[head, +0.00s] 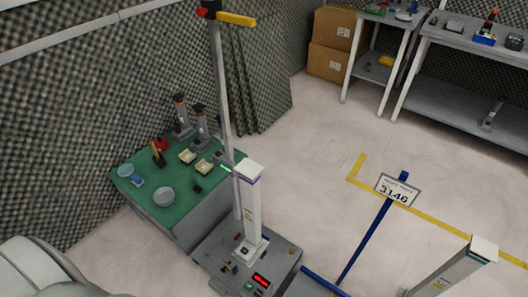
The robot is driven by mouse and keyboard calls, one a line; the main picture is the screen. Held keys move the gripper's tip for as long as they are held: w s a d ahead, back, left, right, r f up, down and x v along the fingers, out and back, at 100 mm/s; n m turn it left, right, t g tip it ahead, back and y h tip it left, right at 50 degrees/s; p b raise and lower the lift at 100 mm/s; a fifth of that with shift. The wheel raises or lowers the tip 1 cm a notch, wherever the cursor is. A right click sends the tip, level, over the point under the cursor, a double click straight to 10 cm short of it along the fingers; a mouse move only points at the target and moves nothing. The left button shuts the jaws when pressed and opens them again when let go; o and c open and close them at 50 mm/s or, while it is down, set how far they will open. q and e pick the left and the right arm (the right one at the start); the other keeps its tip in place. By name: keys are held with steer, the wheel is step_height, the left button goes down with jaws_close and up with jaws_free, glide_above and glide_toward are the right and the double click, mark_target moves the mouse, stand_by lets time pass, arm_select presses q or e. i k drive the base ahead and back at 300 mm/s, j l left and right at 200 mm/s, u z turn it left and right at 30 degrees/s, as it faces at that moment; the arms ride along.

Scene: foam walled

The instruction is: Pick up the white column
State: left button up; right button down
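A white column (252,205) stands upright on a dark grey platform (215,250) in the middle of the head view. It has a square white cap, a small label on its side and a wider white foot. A second, similar white column (455,272) shows at the lower right, cut off by the bottom edge. I cannot tell which of the two the task means. Neither of my grippers is in view, and nothing is seen touching either column.
The platform bears a red display (261,279) and small parts. A grey pole (222,90) rises close behind the column. A green-topped table (185,207) with dishes stands left. A blue-posted sign (398,189) stands right. Open floor (310,165) lies behind; grey benches (470,85) stand beyond.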

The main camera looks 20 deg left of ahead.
mark_target(248, 252)
steer(key=u, duration=0.9)
steer(key=k+l+u, duration=0.2)
steer(key=k+l, duration=0.15)
steer(key=l, duration=0.1)
